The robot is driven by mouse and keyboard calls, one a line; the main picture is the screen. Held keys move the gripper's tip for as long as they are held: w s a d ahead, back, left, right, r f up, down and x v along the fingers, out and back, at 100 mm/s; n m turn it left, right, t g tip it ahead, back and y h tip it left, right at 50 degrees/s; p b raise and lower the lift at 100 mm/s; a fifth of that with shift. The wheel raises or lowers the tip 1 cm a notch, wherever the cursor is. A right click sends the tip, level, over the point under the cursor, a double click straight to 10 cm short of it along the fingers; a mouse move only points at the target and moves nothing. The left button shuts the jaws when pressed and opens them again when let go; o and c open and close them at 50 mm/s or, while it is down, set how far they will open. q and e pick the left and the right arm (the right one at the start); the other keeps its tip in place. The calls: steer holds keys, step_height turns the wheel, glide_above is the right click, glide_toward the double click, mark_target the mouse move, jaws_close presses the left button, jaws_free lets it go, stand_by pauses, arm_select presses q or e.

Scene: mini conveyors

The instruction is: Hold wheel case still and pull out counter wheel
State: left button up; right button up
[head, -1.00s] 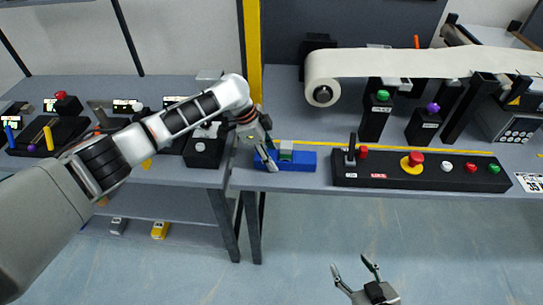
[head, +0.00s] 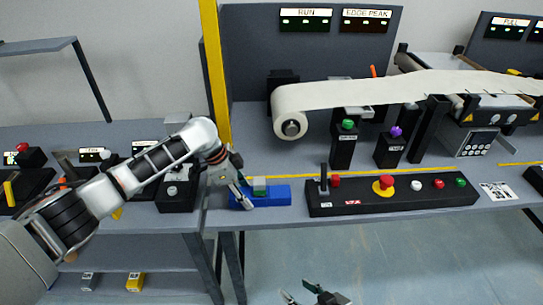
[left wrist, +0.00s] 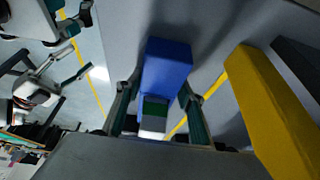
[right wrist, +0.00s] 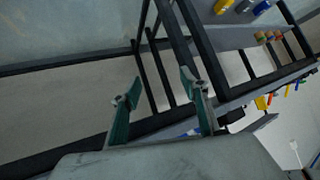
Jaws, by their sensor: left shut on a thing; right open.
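The blue wheel case (head: 275,196) lies on the table's front edge, left of the black control panel. A small block with a green side and a pale top (head: 259,184), seemingly the counter wheel, sits on it. My left gripper (head: 246,192) is shut on the case, with one finger on each side in the left wrist view, where the blue case (left wrist: 168,65) and the green part (left wrist: 155,108) show between the fingers. My right gripper (head: 312,296) is open and empty, low in front of the table; its spread fingers show in the right wrist view (right wrist: 160,88).
The black panel (head: 340,207) with a lever and coloured buttons stands right of the case. A yellow post (head: 215,75) rises behind my left arm. A paper roll (head: 290,128) hangs behind the panel. The floor before the table is free.

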arm_select(q)
steer(key=shift+s+f, duration=0.15)
steer(key=shift+f, duration=0.1)
arm_select(e)
steer(key=a+r+n+g+y, duration=0.25)
steer(key=a+g+y, duration=0.2)
steer(key=a, duration=0.95)
arm_select(q)
steer(key=shift+a+f, duration=0.1)
arm_select(e)
steer(key=n+g+h, duration=0.5)
steer(key=n+h, duration=0.1)
steer(key=n, duration=0.5)
glide_toward(259, 181)
steer(key=shift+t, duration=0.25)
steer(key=x, duration=1)
steer(key=shift+s+f, duration=0.15)
